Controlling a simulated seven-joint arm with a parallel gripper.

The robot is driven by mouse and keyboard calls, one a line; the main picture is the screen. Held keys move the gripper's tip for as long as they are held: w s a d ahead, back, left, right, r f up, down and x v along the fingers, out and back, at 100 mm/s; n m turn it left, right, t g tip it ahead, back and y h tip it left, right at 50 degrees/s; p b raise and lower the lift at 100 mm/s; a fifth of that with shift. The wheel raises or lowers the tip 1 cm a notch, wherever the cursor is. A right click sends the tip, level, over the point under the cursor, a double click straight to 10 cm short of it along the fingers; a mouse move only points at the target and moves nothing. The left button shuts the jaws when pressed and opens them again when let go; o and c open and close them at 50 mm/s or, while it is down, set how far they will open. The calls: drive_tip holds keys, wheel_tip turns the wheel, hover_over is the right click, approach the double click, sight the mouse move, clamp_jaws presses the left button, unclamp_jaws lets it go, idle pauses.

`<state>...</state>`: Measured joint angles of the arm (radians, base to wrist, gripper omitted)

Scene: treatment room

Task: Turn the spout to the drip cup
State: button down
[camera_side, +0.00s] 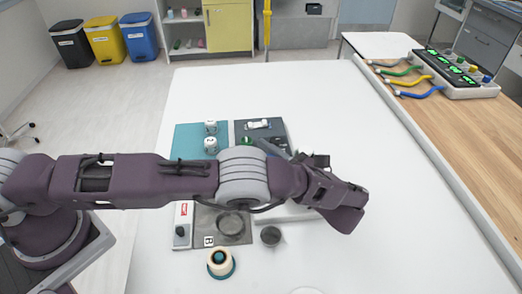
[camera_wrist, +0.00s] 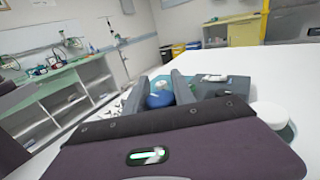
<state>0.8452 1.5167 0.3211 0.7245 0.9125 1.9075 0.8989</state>
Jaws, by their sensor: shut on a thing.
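My gripper (camera_wrist: 160,90) shows in the wrist view as two grey fingers. They are closed around a blue rounded part (camera_wrist: 159,100); I cannot tell whether this belongs to the spout. In the side view my dark arm crosses the work and hides most of the grip. No spout outlet can be made out clearly in either view. A small dark round cup (camera_side: 270,236) stands on the white table, in front of my arm in the side view; it may be the drip cup.
A dark mat (camera_side: 274,131) holds a small white car (camera_side: 257,124). A cream and teal round item (camera_side: 220,263) stands near the front. The white table (camera_side: 300,85) is clear at the back and right.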

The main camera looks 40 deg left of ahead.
idle(0.4)
drive_tip(key=c, duration=1)
unclamp_jaws()
drive_tip(key=shift+c, duration=0.2)
